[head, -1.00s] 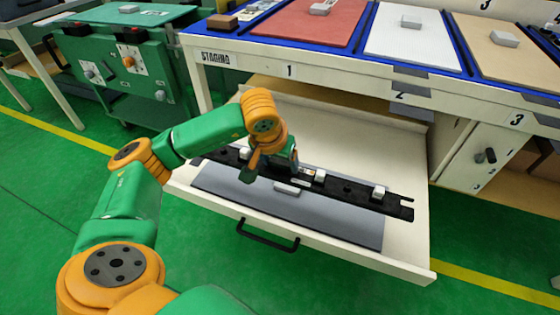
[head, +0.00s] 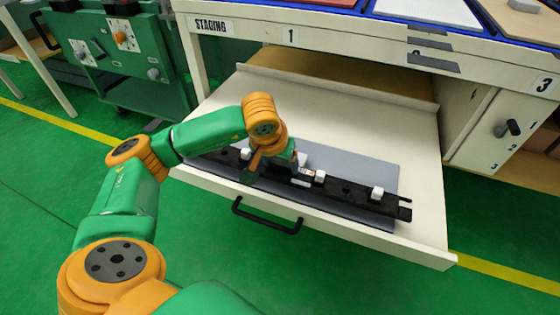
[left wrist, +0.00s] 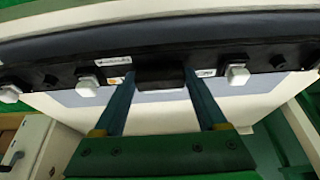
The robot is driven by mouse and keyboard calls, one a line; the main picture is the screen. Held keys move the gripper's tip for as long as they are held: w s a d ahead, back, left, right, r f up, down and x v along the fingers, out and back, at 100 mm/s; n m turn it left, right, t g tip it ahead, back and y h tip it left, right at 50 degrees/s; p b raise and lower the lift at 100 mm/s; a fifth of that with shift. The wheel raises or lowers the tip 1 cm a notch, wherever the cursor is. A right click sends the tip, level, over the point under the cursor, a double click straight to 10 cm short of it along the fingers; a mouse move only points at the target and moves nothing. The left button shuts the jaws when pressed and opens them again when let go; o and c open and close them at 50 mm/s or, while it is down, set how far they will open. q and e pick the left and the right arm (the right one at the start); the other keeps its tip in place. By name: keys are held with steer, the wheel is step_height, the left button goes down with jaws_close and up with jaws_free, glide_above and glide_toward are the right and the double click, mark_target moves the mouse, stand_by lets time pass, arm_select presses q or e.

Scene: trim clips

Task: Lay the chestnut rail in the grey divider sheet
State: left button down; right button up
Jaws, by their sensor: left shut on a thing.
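A long black rail (head: 348,189) with small white clips along it is in my left gripper (head: 278,166); I see no chestnut-coloured rail. The left wrist view shows the rail (left wrist: 212,62) crosswise, with the two fingers shut on a dark block at its middle. The grey divider sheet (head: 350,163) lies in the open white drawer, and it shows below the rail in the left wrist view (left wrist: 150,97). The rail is over the sheet's front part and hides it there. I cannot tell whether they touch. My right gripper is not in view.
The white drawer (head: 428,215) is pulled out, with a black handle (head: 267,217) on its front. Bare drawer floor shows behind the sheet. The staging table (head: 350,35) stands above and behind. A green cabinet (head: 120,60) stands at the back left.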

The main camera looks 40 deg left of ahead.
arm_select(q)
steer(key=shift+f, duration=0.35)
jaws_free()
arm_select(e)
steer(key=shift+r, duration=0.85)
arm_select(q)
steer(key=shift+s+r, duration=0.1)
steer(key=shift+r, duration=0.1)
steer(key=p+v, duration=0.2)
steer(key=v, duration=0.4)
steer(key=shift+s+r, duration=0.2)
steer(key=shift+r, duration=0.1)
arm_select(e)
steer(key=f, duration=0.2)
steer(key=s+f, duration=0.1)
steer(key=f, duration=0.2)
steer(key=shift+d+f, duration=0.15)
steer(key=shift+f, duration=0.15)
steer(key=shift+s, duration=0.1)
